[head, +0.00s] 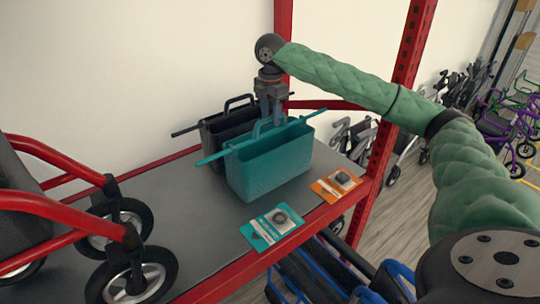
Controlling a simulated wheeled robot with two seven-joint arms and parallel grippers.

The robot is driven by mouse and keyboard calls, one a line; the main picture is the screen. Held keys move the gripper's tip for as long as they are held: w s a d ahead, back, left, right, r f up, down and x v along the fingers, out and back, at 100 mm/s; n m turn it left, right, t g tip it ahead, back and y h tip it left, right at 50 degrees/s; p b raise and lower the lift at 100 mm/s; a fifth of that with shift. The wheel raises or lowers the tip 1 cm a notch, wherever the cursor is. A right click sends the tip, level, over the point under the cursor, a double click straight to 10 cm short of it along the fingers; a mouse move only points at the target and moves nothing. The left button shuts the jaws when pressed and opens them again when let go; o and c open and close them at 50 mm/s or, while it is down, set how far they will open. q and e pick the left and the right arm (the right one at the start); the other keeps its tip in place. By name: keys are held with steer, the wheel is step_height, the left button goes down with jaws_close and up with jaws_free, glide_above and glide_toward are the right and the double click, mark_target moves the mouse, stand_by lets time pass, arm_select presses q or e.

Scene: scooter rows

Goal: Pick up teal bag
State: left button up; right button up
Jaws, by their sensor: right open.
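The teal bag (270,168) stands upright on the grey shelf (190,225), with a teal rod along its top and a handle at its middle. My right gripper (271,118) points straight down over the bag's top at the handle. Its jaws are open, and the fingertips are partly hidden at the handle and rim, so I cannot tell whether they touch it. My right arm comes in from the right in a green padded sleeve. My left gripper is not in view.
A black bag (212,128) stands close behind the teal bag. Teal (271,227) and orange (336,184) packets lie in front near the red shelf edge. A red-framed wheeled walker (62,205) fills the left. A red post (392,110) rises at the right.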

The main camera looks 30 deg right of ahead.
mark_target(271, 121)
step_height(271, 121, down, 3)
steer(key=shift+r+p, duration=0.1)
steer(key=shift+p, duration=1)
steer(key=shift+s+f, duration=0.1)
steer(key=shift+f, duration=0.75)
jaws_close()
steer(key=shift+r, duration=0.1)
